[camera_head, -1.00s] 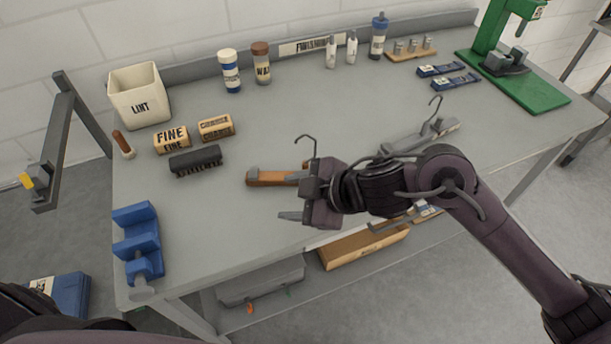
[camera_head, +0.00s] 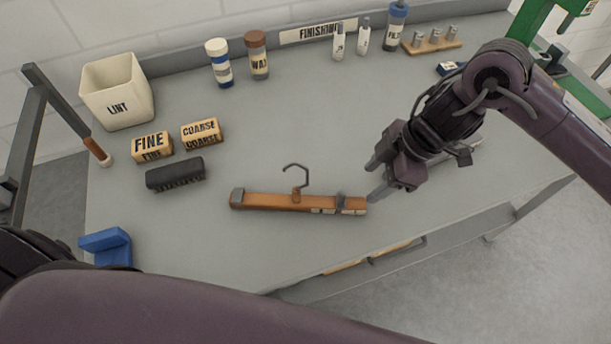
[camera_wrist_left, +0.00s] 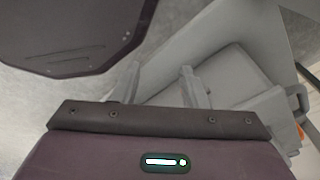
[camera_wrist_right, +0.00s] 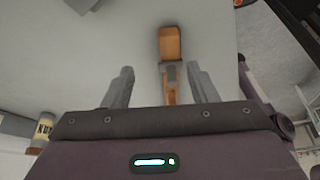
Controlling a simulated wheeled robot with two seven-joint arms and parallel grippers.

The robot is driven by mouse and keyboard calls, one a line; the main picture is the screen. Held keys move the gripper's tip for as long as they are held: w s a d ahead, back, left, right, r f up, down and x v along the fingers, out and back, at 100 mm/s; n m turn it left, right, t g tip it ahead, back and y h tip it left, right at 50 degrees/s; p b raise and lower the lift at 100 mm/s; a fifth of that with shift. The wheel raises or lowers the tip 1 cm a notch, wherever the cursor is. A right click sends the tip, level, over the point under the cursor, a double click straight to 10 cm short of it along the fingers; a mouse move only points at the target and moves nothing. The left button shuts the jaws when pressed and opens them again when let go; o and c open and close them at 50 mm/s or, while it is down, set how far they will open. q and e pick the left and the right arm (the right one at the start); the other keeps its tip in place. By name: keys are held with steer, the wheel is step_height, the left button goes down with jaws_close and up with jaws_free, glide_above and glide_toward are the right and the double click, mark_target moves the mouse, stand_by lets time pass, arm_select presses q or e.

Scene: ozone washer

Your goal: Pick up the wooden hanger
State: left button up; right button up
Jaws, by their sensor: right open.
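The wooden hanger (camera_head: 270,201) lies flat on the grey bench top, its wire hook (camera_head: 297,177) pointing away toward the back. Grey clips sit on its bar. My right gripper (camera_head: 374,180) is open and empty, just beyond the hanger's right end. In the right wrist view the hanger's wooden end (camera_wrist_right: 170,45) shows ahead, in line with the gap between the spread fingers of the gripper (camera_wrist_right: 165,85). My left gripper (camera_wrist_left: 163,85) is open and empty in the left wrist view, over grey surfaces below; the head view does not show its fingers.
A dark brush (camera_head: 175,174), FINE block (camera_head: 152,146) and COARSE block (camera_head: 201,133) lie left of the hanger. The LINT bin (camera_head: 117,92) and bottles stand behind. A blue fixture (camera_head: 106,246) is at front left. The bench between hanger and bottles is clear.

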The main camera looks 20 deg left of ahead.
mark_target(352, 202)
steer(key=shift+s+a+f, duration=0.1)
steer(key=shift+s+f, duration=0.05)
steer(key=shift+f, duration=0.2)
steer(key=f, duration=0.1)
steer(key=s+a+f, duration=0.1)
steer(key=s+f, duration=0.1)
steer(key=shift+a, duration=0.25)
steer(key=shift+w+p+x, duration=0.2)
steer(key=shift+p+x, duration=0.35)
steer(key=shift+x, duration=0.65)
steer(key=shift+a+f, duration=0.1)
steer(key=shift+f, duration=0.3)
steer(key=c, duration=0.7)
jaws_close()
arm_select(q)
steer(key=s, duration=0.3)
steer(key=shift+s+r, duration=0.35)
steer(key=shift+r, duration=0.05)
